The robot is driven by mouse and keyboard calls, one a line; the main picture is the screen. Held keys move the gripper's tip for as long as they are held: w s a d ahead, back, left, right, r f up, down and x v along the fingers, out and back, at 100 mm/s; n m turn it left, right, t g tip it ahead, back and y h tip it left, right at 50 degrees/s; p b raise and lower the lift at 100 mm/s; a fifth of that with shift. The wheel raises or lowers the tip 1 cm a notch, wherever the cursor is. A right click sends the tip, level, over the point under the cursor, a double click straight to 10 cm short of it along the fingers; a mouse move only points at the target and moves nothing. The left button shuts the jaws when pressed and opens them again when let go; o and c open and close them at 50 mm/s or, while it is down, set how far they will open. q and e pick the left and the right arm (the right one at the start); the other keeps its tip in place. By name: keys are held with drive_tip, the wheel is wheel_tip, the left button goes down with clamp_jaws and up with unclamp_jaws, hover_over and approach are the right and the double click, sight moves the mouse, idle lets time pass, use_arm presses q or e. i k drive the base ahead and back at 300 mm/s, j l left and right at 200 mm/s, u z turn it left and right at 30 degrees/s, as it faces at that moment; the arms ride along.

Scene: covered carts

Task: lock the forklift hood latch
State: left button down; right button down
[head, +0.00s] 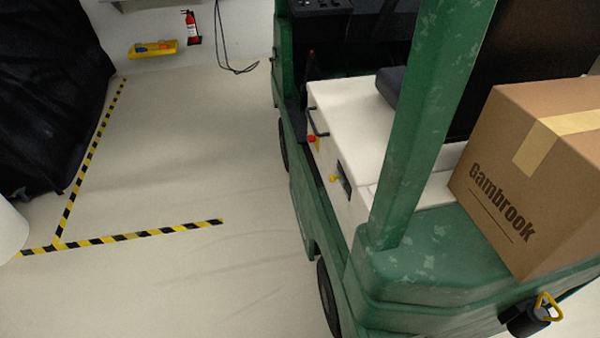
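The green forklift (420,262) fills the right half of the head view. Its white hood (352,118) sits between the green side and the green upright post. On the hood's left face is a small dark plate (345,183) with a yellow handle (334,177), which looks like the latch. Its exact position is too small to tell. Further forward on that face is a red knob (311,139) with a yellow part just beside it.
A cardboard box (540,175) marked Gambrook stands on the forklift's rear. Floor left of the forklift is clear, with yellow-black tape (150,234). A black-covered object (50,90) stands at far left.

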sight(332, 178)
drive_tip(key=i+j, duration=0.15)
drive_tip(key=j, duration=0.25)
drive_tip(key=i+j+u, duration=0.1)
drive_tip(key=j, duration=0.3)
drive_tip(key=i+j, duration=0.15)
drive_tip(key=j, duration=0.25)
drive_tip(key=i+j+u, duration=0.1)
drive_tip(key=j, duration=0.3)
drive_tip(key=i, duration=0.05)
